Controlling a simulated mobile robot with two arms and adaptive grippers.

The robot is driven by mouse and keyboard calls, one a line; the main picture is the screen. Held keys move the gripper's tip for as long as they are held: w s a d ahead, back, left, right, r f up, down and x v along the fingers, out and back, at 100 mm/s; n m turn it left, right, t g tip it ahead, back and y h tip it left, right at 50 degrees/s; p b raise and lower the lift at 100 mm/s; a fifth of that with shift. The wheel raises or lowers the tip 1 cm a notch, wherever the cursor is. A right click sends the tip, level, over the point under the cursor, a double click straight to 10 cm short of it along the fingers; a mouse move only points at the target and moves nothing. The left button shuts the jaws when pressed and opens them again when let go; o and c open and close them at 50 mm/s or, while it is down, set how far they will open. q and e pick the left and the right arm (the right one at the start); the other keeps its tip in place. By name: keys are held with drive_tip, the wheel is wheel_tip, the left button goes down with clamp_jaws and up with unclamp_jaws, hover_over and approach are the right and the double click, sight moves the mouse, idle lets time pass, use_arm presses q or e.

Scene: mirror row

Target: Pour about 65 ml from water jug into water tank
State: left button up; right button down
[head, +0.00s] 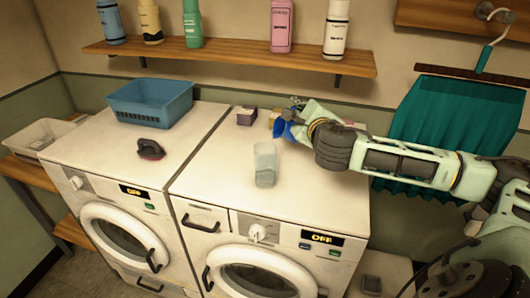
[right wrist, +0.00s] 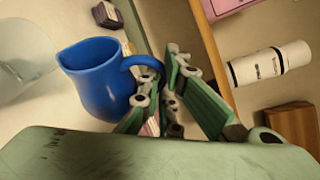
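The water jug (right wrist: 92,80) is blue with a loop handle; in the head view it shows small and partly covered (head: 283,129) at the back of the right-hand washer. My right gripper (right wrist: 158,88) is shut on the jug's handle; in the head view it reaches in from the right (head: 297,112). The water tank (head: 265,164) is a clear open container standing on the right washer's top, in front and left of the jug. The tank's edge also shows in the right wrist view (right wrist: 22,45). The water inside the jug is hidden. My left gripper is out of view.
Small boxes (head: 246,115) stand behind the tank. A blue basket (head: 150,98) and a dark brush-like item (head: 150,149) are on the left washer. A bottle shelf (head: 230,56) hangs above. A teal cloth (head: 450,125) hangs at the right. The right washer's front top is clear.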

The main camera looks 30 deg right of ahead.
drive_tip(key=shift+s+d+f+m+b, duration=0.1)
drive_tip(key=shift+d+f+m+b, duration=0.3)
drive_tip(key=shift+b, duration=0.7)
drive_tip(key=shift+s+d+f+m+b, duration=0.15)
drive_tip(key=shift+f+m+b, duration=0.35)
drive_tip(key=shift+b, duration=0.55)
drive_tip(key=shift+d+f+y+p, duration=0.1)
drive_tip(key=shift+d+y+p, duration=0.2)
drive_tip(key=shift+p, duration=0.1)
drive_tip(key=shift+d+f+m+g+y+b, duration=0.2)
drive_tip(key=shift+d+f+m, duration=0.15)
drive_tip(key=shift+f+m, duration=0.25)
drive_tip(key=shift+d+f+m+g+y+b, duration=0.2)
drive_tip(key=shift+d+f+m, duration=0.2)
drive_tip(key=shift+m, duration=0.2)
drive_tip(key=d+f+m+y+b, duration=0.3)
drive_tip(key=d+f+m+b, duration=0.2)
drive_tip(key=d+f+b, duration=0.1)
drive_tip(key=shift+s+d+f+m+b, duration=0.3)
drive_tip(key=shift+f+b, duration=0.2)
drive_tip(key=shift+f, duration=0.2)
drive_tip(key=shift+a, duration=0.1)
